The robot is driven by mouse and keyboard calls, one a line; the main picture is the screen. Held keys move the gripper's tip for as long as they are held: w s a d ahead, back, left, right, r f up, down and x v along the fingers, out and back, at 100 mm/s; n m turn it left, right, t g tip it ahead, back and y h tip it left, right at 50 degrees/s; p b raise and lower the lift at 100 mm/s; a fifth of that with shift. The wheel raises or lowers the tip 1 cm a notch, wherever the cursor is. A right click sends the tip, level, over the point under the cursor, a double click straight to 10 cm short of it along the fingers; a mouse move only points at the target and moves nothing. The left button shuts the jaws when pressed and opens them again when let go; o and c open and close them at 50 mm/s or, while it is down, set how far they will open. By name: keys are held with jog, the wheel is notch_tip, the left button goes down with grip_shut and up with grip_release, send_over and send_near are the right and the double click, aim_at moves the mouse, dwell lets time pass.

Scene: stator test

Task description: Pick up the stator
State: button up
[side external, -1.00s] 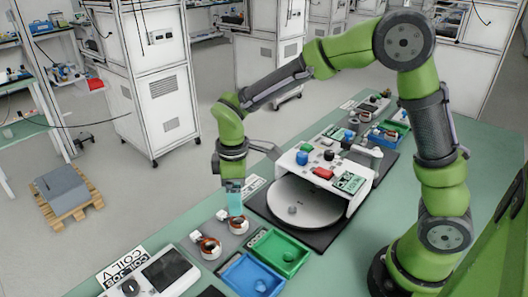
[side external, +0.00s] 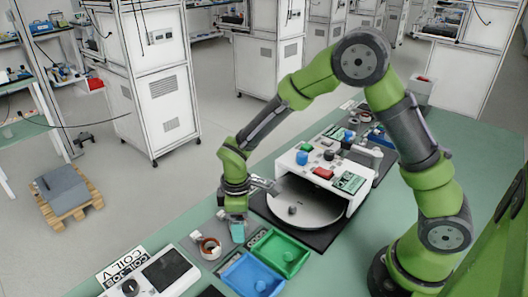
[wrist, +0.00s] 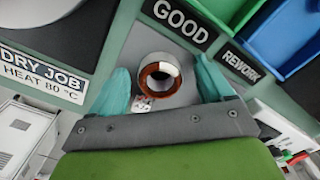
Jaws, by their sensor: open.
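In the wrist view a stator (wrist: 158,78), a pale ring with copper windings inside, sits on a grey pad (wrist: 185,98). My gripper (wrist: 161,68) is open, with one teal finger on each side of this stator. Gaps show between the fingers and the ring.
A green bin (side external: 283,253) and a blue bin (side external: 252,278) are close to the right of my gripper. A round grey turntable (side external: 310,212) under a white housing (side external: 352,203) is behind. A panel device (side external: 165,270) is at front left. GOOD (wrist: 180,20) and REWORK (wrist: 242,65) labels lie near the stator.

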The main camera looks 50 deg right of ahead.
jog(key=c, duration=1.2)
jog(key=shift+r, duration=0.1)
